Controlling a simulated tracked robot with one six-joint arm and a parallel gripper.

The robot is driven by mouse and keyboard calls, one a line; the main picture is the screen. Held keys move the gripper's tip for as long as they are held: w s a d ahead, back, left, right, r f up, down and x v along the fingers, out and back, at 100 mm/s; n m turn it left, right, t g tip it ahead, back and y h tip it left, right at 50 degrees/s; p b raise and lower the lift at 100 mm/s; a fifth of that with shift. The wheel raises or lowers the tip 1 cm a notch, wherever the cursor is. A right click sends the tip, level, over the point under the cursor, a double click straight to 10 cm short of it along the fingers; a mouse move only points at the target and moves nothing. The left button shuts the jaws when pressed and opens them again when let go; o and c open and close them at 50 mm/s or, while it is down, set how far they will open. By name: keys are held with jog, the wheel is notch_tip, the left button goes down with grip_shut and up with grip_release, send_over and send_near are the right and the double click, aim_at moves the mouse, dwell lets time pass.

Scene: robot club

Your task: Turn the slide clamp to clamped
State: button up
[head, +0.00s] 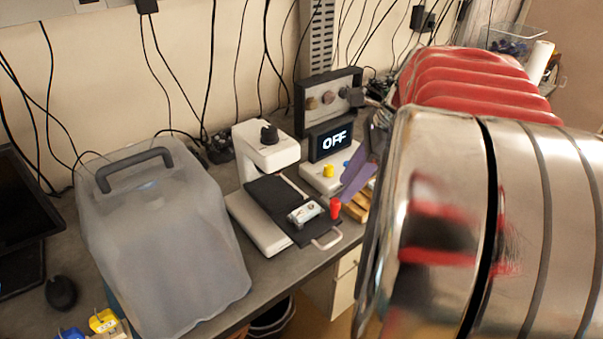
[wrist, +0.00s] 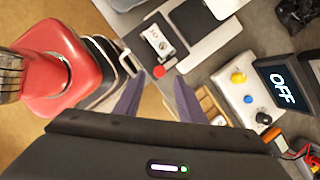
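The white stand (head: 266,150) with a black knob on top holds a black sliding plate (head: 270,197) with a pale loop handle (head: 327,240). A small silver-white block (head: 305,213) sits on the plate, with a red knob (head: 335,208), which I take for the clamp, beside it. The wrist view also shows the red knob (wrist: 158,72) and the block (wrist: 158,42). I cannot tell the clamp's setting. My gripper (wrist: 156,84) has two purple fingers, apart and empty, near the red knob in that picture. It touches nothing I can see.
A control box with an OFF display (head: 331,141) and a yellow button (head: 328,171) stands right of the stand. A large translucent cover (head: 165,230) fills the bench at left. Cables hang along the wall.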

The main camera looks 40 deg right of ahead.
aim_at(336, 201)
jog(key=x, duration=0.5)
jog(key=shift+c, duration=0.4)
jog(key=shift+r, duration=0.1)
grip_shut()
